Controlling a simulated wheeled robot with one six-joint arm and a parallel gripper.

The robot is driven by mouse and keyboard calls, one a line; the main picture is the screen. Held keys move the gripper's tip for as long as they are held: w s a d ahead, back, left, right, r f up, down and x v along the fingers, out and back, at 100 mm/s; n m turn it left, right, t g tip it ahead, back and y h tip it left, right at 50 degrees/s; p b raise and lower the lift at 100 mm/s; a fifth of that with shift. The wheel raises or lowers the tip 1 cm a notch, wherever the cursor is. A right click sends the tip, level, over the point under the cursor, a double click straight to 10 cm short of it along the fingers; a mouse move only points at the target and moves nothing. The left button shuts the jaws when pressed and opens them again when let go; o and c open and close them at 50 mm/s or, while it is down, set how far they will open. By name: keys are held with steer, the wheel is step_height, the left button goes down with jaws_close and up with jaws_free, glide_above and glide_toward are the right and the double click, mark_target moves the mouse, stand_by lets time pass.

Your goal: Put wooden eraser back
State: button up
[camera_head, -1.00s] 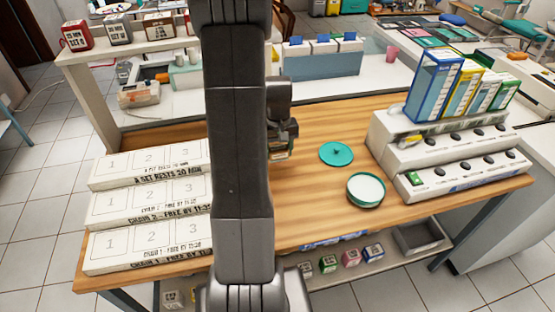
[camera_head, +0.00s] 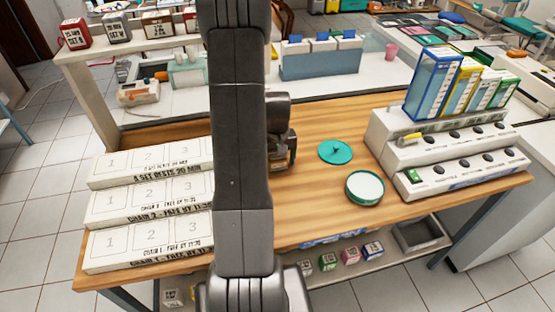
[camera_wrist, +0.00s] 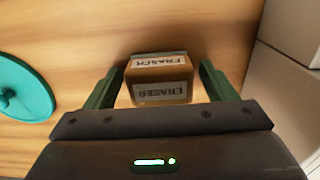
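The wooden eraser (camera_wrist: 160,82) is a brown block with white labels reading "ERASER". In the wrist view it sits between the two green fingers of my gripper (camera_wrist: 162,75), with narrow gaps at its sides. My gripper is open around it. In the head view my gripper (camera_head: 284,152) is low over the wooden table (camera_head: 320,120), partly hidden behind my arm. The eraser shows there only as a small brown block (camera_head: 278,167) below the gripper. Whether it rests fully on the table is hard to tell.
A teal lid (camera_head: 335,151) and a round teal-rimmed dish (camera_head: 365,188) lie to the right. Beyond them stands a white stepped rack (camera_head: 400,151) with upright boxes. White numbered steps (camera_head: 150,205) fill the left. The table between dish and arm is clear.

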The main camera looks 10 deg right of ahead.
mark_target(277, 157)
step_height(277, 157, up, 12)
steer(key=shift+r, duration=0.15)
stand_by(0.6)
